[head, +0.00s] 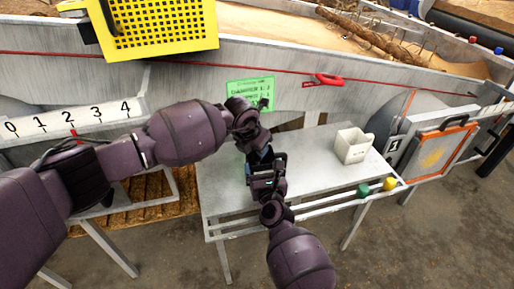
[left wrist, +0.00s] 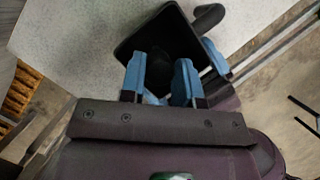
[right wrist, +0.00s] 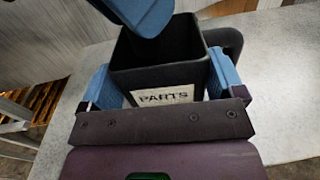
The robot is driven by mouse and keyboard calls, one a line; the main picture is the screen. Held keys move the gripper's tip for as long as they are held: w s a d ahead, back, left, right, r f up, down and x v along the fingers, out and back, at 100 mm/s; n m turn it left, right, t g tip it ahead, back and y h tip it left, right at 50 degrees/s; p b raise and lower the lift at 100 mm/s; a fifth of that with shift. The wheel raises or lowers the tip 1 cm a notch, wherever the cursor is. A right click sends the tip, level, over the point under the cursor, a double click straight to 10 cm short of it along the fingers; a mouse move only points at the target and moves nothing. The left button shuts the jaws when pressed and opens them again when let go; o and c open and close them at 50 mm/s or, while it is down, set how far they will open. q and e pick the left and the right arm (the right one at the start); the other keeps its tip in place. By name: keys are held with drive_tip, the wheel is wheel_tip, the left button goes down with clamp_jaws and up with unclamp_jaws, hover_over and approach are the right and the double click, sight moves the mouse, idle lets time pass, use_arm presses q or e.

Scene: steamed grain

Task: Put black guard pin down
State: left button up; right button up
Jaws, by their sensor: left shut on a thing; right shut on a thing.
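A black square cup with a handle and a white PARTS label (right wrist: 160,72) stands out in the right wrist view. My right gripper (head: 266,182) is shut on it, with blue fingers on both sides. The cup is over the grey table (head: 223,180); I cannot tell if it touches the top. My left gripper (left wrist: 160,80) is at the cup's open top, shut on a small dark thing, which I take for the black guard pin (left wrist: 157,84). The fingers hide most of it, and its shape and tip do not show. The cup (left wrist: 160,38) also shows in the left wrist view.
A white cup (head: 353,146) stands on the right of the table. Green (head: 363,190) and yellow (head: 390,184) knobs sit at the front rail. A yellow basket (head: 160,30) and green sign (head: 250,92) are behind. An orange-framed panel (head: 437,152) stands at right.

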use_arm(q)
drive_tip(key=shift+f, duration=0.2)
drive_tip(key=shift+f, duration=0.15)
drive_tip(key=o, duration=0.9)
drive_tip(key=shift+a+r, duration=0.1)
drive_tip(key=shift+r, duration=0.45)
drive_tip(key=v, duration=1.1)
drive_tip(key=shift+s, duration=0.15)
drive_tip(key=shift+r, duration=0.1)
use_arm(e)
drive_tip(key=o, duration=0.7)
